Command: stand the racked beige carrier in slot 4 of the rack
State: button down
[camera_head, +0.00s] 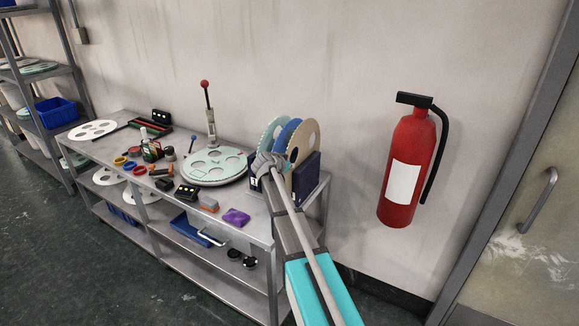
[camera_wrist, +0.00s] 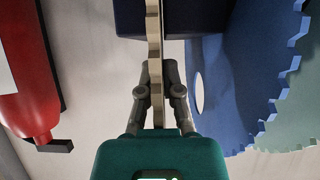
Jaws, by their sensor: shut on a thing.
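The beige carrier (camera_head: 304,140) is a thin disc with holes, upright at the right side of the dark blue rack (camera_head: 308,178) on the bench's right end. My gripper (camera_head: 271,163) is at the near edge of the discs. In the wrist view my gripper (camera_wrist: 156,75) is shut on the rim of the beige carrier (camera_wrist: 154,35), which shows edge-on between the fingers. A blue carrier (camera_head: 287,133) and a mint carrier (camera_head: 269,129) stand left of it. The rack's slots and the carrier's lower edge are hidden, so I cannot tell which slot it is over.
The blue carrier (camera_wrist: 218,85) is close beside my fingers in the wrist view. A lapping plate with a mint disc (camera_head: 214,166) lies left of the rack. A purple block (camera_head: 236,217) lies near the bench's front edge. A red fire extinguisher (camera_head: 410,150) hangs on the right.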

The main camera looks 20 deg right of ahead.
jog(key=shift+f+b, duration=0.5)
jog(key=shift+f, duration=0.05)
jog(key=c, duration=0.7)
grip_release()
jog(key=shift+r, duration=0.15)
notch_tip(320, 180, up, 13)
jog(key=p, duration=1.3)
dwell(0.5)
jog(key=s+a+f+n+g+y, duration=0.2)
jog(key=s+a, duration=0.4)
jog(key=s, duration=0.6)
jog(key=s+a+f+n+g+y, duration=0.3)
jog(key=s+a, duration=0.4)
jog(key=s, duration=0.5)
jog(key=s+a+f+n+g+y, duration=0.2)
jog(key=s+a+f+n+y, duration=0.2)
jog(key=s, duration=0.8)
jog(key=shift+a+f+n+g+y+b, duration=0.15)
jog(key=shift+a+f+n, duration=0.2)
jog(key=shift+a, duration=0.35)
jog(key=shift+a+f+n+g+y+b, duration=0.15)
jog(key=shift+a+f+n, duration=0.2)
jog(key=shift+a, duration=0.3)
